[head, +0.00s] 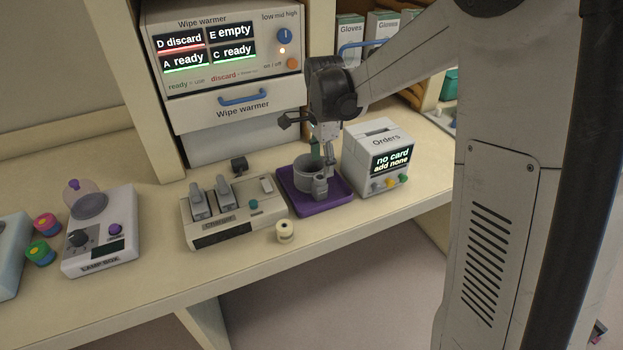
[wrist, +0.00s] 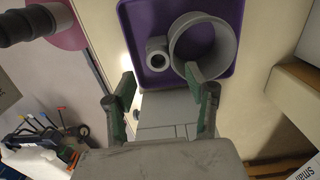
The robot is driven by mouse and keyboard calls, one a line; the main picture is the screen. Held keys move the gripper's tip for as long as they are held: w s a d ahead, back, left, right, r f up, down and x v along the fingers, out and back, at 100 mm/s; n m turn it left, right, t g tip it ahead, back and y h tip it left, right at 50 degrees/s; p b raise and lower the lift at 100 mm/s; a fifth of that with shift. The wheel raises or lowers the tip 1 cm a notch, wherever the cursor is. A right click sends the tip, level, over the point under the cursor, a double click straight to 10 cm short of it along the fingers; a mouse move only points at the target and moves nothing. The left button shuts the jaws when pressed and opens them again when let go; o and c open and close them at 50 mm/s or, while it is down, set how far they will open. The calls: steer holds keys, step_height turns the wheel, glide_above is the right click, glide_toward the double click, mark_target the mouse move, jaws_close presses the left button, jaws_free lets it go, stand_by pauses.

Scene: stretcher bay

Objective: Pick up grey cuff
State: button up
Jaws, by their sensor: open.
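A grey cuff (head: 306,182), a wide open ring, sits on the purple tray (head: 283,190) on the counter. It also shows in the wrist view (wrist: 233,58). A smaller grey tube-like piece (head: 320,189) stands beside it on the tray, and its hollow end shows in the wrist view (wrist: 157,48). My gripper (wrist: 160,80) is open, with nothing seen between its fingers. In the wrist view its right fingertip overlaps the near rim of the cuff; I cannot tell whether it touches. In the head view my gripper (head: 328,160) is low over the tray's back right part.
A charger (head: 230,222) stands left of the tray and the orders box (head: 378,160) close to its right. A cream spool (head: 285,231) lies near the counter's front edge. The wipe warmer (head: 235,60) is behind. A lamp box (head: 100,235) is farther left.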

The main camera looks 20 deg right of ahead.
mark_target(320, 186)
steer(key=f, duration=0.9)
steer(key=shift+s+a+p, duration=0.1)
steer(key=shift+a+p, duration=0.1)
steer(key=shift+p, duration=0.2)
steer(key=shift+r, duration=0.1)
steer(key=c, duration=1.2)
